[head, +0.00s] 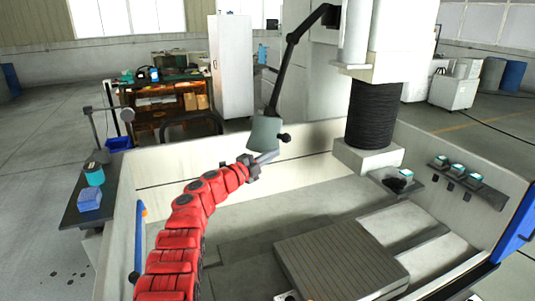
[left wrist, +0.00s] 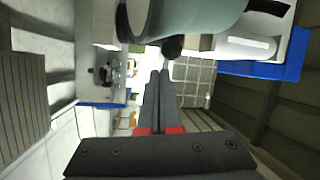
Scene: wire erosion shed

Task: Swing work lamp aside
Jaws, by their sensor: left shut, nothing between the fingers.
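The work lamp has a grey-green shade (head: 266,132) hanging from a black jointed arm (head: 290,62) over the far wall of the machine tank. A small black knob (head: 285,137) sticks out from the right of the shade. My left gripper (head: 268,157) is shut and empty, just below the shade. In the left wrist view the shade (left wrist: 190,15) fills the top, and the closed fingertips (left wrist: 160,76) point toward a dark knob (left wrist: 173,46) close to them. I cannot tell whether they touch. My right gripper is not in view.
A pale tank (head: 230,145) surrounds a ribbed plate (head: 345,262). A black bellows column (head: 374,115) stands right of the lamp. A side shelf (head: 75,208) at left holds a blue block and a teal container. Small items sit on the right ledge (head: 480,190).

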